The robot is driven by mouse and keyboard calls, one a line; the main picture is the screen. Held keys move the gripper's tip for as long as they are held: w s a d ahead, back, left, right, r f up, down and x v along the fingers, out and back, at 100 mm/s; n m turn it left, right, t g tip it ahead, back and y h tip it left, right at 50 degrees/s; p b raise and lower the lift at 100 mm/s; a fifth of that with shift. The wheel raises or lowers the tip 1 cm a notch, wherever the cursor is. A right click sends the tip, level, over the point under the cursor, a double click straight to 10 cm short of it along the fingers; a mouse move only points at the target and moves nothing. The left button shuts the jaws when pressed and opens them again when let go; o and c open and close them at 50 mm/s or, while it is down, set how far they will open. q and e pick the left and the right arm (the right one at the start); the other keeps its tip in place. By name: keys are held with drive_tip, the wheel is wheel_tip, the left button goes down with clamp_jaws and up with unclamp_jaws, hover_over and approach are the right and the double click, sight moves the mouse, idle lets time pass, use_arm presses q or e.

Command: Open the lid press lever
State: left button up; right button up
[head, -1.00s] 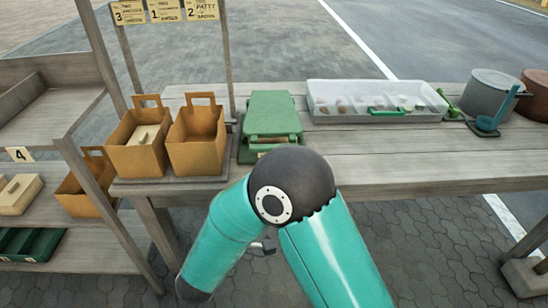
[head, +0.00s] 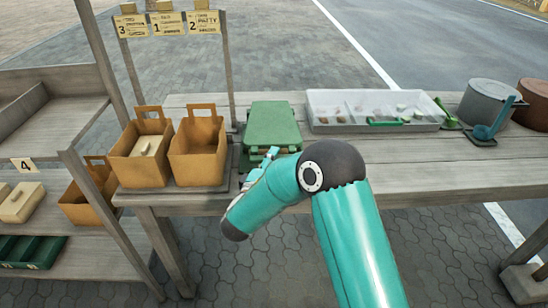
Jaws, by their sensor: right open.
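The green lid press (head: 271,124) stands on the wooden table with its lid down. My right arm reaches in from the lower right, and its right gripper (head: 268,156) is at the front edge of the press. The gripper is open, seen small and partly hidden behind my own arm. The lever at the front of the press is mostly covered by the gripper and arm. I cannot tell whether the fingers touch it. My left gripper is out of view.
Two brown paper bags (head: 198,152) stand close to the left of the press, one holding a pale box. A clear tray (head: 340,127) with small items and green tools is to the right. Grey (head: 484,103) and brown pots stand far right. The table's front right is clear.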

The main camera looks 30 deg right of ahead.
drive_tip(key=shift+w+d, duration=0.2)
drive_tip(key=shift+d, duration=0.15)
drive_tip(key=shift+c, duration=0.4)
clamp_jaws()
